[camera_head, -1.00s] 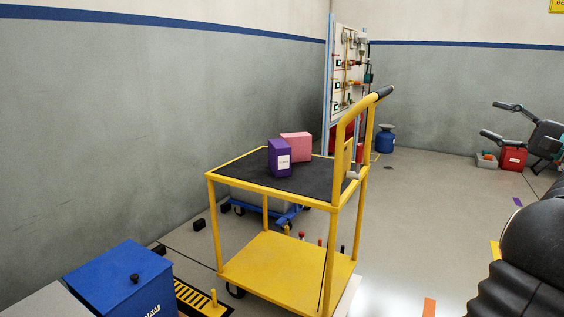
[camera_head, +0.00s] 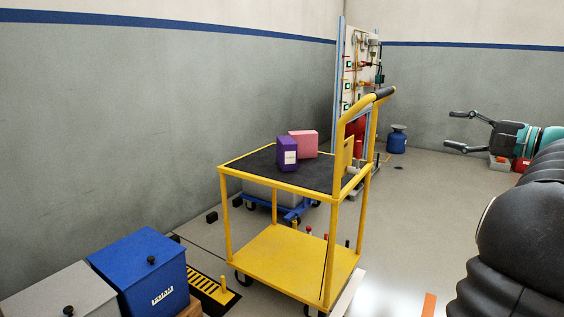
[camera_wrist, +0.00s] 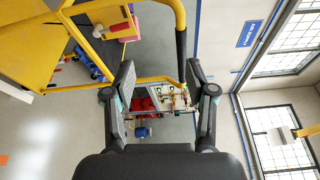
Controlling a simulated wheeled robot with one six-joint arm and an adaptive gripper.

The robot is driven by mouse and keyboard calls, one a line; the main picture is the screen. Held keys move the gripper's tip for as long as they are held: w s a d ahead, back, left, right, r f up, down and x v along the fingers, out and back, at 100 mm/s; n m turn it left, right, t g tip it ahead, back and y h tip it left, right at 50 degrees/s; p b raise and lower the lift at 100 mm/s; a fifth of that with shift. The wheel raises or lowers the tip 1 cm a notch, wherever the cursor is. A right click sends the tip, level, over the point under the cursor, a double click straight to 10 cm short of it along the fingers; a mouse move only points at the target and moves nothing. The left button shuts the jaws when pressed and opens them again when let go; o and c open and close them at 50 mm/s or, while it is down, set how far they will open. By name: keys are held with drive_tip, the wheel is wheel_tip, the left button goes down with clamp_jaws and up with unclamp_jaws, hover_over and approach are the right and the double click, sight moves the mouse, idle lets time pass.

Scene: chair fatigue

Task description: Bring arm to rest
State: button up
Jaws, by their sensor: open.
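My gripper (camera_head: 466,132) shows at the right of the head view, its two dark fingers spread and pointing left. My dark arm runs from it down the right edge. In the wrist view my gripper (camera_wrist: 160,85) is open, with nothing between the fingers. The yellow cart (camera_head: 283,183) stands left of my gripper in the head view and appears apart from it. In the wrist view the cart's yellow frame (camera_wrist: 150,80) shows at the upper left, behind the fingers.
On the cart stand a purple box (camera_head: 287,154) and a pink box (camera_head: 304,143). A blue box (camera_head: 140,270) and a grey box (camera_head: 60,293) are at lower left. A panel board (camera_head: 357,75) and blue canister (camera_head: 397,140) stand at the back. Floor right of the cart is mostly clear.

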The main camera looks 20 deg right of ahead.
drive_tip(key=w+a+f+n+g+p, duration=0.1)
drive_tip(key=w+a+f+n+g, duration=0.15)
drive_tip(key=a, duration=0.75)
drive_tip(key=w+a+f+n+g+p, duration=0.1)
drive_tip(key=w+a+f+g, duration=0.15)
drive_tip(key=a, duration=0.75)
drive_tip(key=w+a+f+n+g+p, duration=0.1)
drive_tip(key=a+f+g, duration=0.25)
drive_tip(key=a, duration=0.75)
drive_tip(key=s+a+f+n+g+h+p, duration=0.2)
drive_tip(key=s+a+f+n+h, duration=0.3)
drive_tip(key=s+a+f+n, duration=0.6)
drive_tip(key=shift+s+a+f+g+p, duration=0.35)
drive_tip(key=shift+s+a+f+p, duration=0.45)
drive_tip(key=shift+s+a, duration=1.65)
drive_tip(key=shift+s+d, duration=0.3)
drive_tip(key=shift+d, duration=0.1)
